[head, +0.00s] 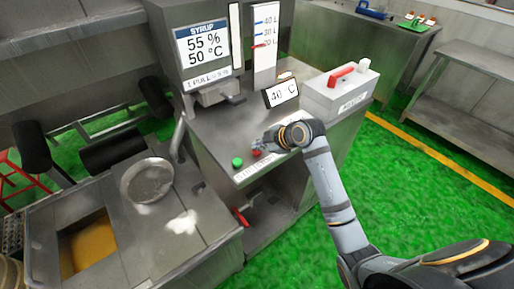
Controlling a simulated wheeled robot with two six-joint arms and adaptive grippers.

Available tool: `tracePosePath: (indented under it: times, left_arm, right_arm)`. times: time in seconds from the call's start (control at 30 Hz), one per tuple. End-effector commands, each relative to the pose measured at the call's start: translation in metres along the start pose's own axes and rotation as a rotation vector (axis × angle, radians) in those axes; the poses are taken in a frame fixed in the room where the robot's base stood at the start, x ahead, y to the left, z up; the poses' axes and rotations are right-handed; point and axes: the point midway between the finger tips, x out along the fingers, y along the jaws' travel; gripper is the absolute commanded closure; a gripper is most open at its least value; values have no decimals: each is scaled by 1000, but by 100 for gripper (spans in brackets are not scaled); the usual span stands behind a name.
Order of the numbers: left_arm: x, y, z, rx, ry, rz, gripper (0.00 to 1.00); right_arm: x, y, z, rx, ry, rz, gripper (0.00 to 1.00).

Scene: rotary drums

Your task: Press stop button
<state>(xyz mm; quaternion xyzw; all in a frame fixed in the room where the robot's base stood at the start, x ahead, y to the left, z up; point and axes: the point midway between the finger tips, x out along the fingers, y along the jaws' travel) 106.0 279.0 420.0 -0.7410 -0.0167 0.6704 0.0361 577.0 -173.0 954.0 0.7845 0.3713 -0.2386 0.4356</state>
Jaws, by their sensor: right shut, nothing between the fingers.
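The red button (256,153), taken as the stop button, is on the sloped front edge of the steel machine's top. A green button (238,162) is just to its left. My right gripper (264,145) is shut and empty. Its fingertips are close to the red button, at its upper right; I cannot tell whether they touch it. The gripper partly hides the panel to the right of the buttons. My left gripper is not in view.
A syrup display (203,47) stands behind the buttons, with a level gauge (264,45) beside it. A small temperature display (282,92) and a box with a red handle (341,76) are on the machine top. A round metal pan (147,181) sits at left.

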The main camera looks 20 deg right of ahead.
Motion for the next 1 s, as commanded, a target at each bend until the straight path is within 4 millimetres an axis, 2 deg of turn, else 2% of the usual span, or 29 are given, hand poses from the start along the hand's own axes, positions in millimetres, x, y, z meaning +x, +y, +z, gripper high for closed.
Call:
tracePosePath:
  times: [0.13, 0.57, 1.0]
  left_arm:
    - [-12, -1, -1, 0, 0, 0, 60]
    - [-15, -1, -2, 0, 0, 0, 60]
    - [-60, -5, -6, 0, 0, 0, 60]
  right_arm:
    - [-8, 6, -6, 0, 0, 0, 100]
    - [-10, 8, -8, 0, 1, 1, 100]
    - [-42, 31, -30, 0, 1, 1, 100]
